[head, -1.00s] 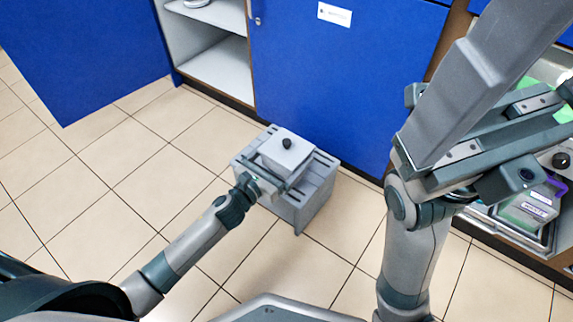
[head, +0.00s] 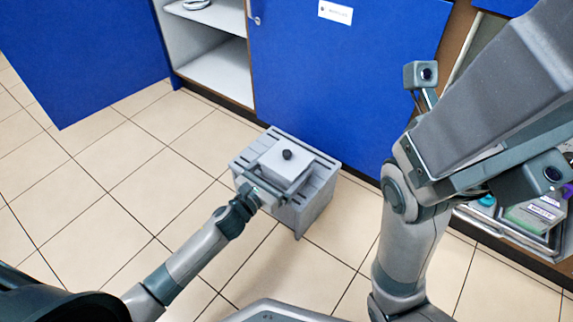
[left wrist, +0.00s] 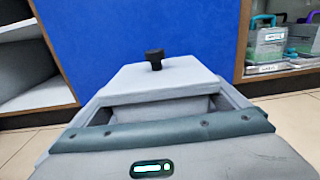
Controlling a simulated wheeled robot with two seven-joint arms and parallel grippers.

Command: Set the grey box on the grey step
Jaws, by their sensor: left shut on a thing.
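The grey box (head: 285,163), with a black knob on its lid, is over the top of the grey step (head: 318,203), within its outline in the head view. I cannot tell whether its underside touches the step. My left gripper (head: 270,188) is shut on the box from its near side. In the left wrist view the box (left wrist: 160,74) is upright and straight ahead of the gripper, its lower part hidden by the gripper. My right arm crosses the right of the head view, and its fingers do not show.
The step stands on the tiled floor before a blue cabinet door (head: 340,75). An open cabinet with white shelves (head: 215,65) is at the back left. A shelf with a tray of labelled containers (head: 535,215) is at the right. The floor left of the step is clear.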

